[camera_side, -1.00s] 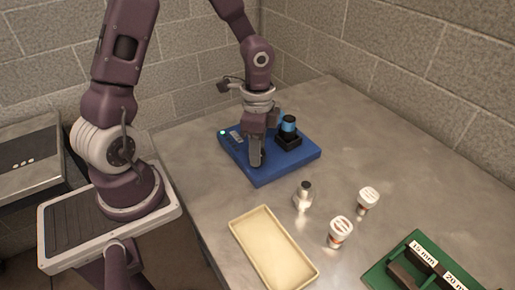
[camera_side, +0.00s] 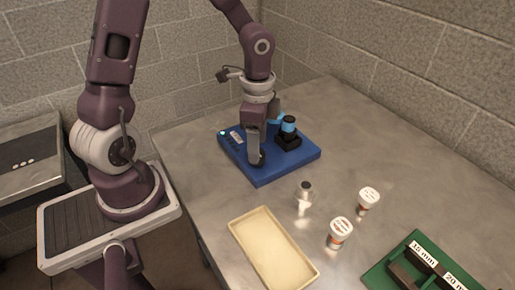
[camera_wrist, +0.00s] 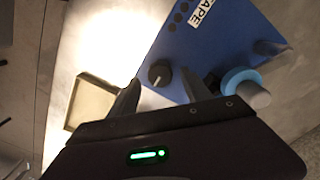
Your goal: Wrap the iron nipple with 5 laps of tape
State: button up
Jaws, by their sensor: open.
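A blue taping base (camera_side: 285,168) lies flat on the table; its TAPE label shows in the wrist view (camera_wrist: 205,10). A black holder (camera_side: 289,141) on its right side carries an upright cylinder with a dark top (camera_side: 289,119) and light-blue band, probably the iron nipple. The wrist view shows a light-blue ring (camera_wrist: 238,80) around a grey cylinder end (camera_wrist: 258,96). A black knob (camera_wrist: 159,73) sits on the base. My gripper (camera_side: 256,159) points down over the base, its fingers open on either side of the knob; I cannot tell whether they touch it.
A cream tray (camera_side: 249,243), a small clear bottle with a dark cap (camera_side: 305,187) and two white-capped jars (camera_side: 341,228) (camera_side: 368,196) stand in front. A green rack (camera_side: 385,277) marked 15 mm and 20 mm is at front right. Block walls close the back and right.

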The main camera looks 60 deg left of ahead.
jog(key=shift+r, duration=2.4)
jog(key=shift+r, duration=0.1)
jog(key=s+d+r+n+t, duration=0.2)
jog(key=s+r+n, duration=0.2)
jog(key=s+r, duration=0.2)
jog(key=s+d+r+n+t, duration=0.2)
jog(key=s+r+n, duration=0.3)
jog(key=s, duration=0.3)
jog(key=shift+s+d+r+t, duration=0.2)
jog(key=shift+d+r+t, duration=0.15)
jog(key=shift+r+t, duration=0.45)
